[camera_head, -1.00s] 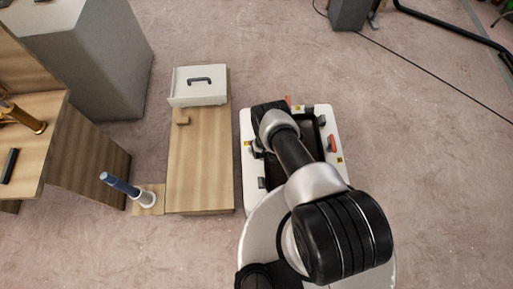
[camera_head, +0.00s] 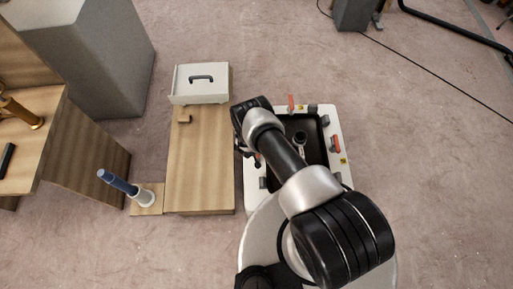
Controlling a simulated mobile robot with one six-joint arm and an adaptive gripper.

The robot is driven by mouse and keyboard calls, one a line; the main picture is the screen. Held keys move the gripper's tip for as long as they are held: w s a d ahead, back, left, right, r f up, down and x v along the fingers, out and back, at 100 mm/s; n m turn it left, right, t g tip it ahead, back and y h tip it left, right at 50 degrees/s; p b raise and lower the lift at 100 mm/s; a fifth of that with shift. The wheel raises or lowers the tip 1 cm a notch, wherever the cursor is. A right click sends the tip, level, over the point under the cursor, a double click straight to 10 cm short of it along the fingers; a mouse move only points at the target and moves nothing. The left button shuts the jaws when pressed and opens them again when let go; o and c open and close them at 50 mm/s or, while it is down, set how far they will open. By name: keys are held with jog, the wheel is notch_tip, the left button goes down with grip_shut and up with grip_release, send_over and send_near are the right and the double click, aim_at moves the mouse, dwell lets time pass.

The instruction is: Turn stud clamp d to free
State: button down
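A white frame (camera_head: 337,121) around a dark recess lies in front of my base, partly under my arm. Orange-red levers stand on its rim, one at the far edge (camera_head: 291,103) and one at the right edge (camera_head: 335,143). Small yellow labels sit near them, too small to read, so I cannot tell which one is clamp d. Small dark fittings show on the rim, one at the left (camera_head: 262,183). My gripper (camera_head: 246,152) points down at the frame's left edge, mostly hidden by my arm. I cannot tell whether it touches anything or how its fingers stand.
A wooden bench (camera_head: 199,165) stands close to the left of the frame, with a white handled box (camera_head: 200,84) at its far end. A blue-handled tool (camera_head: 118,182) leans in a white holder further left. Floor to the right is clear.

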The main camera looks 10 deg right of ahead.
dwell(0.4)
jog(key=c, duration=1.4)
grip_release()
jog(key=shift+c, duration=0.2)
jog(key=v, duration=1.2)
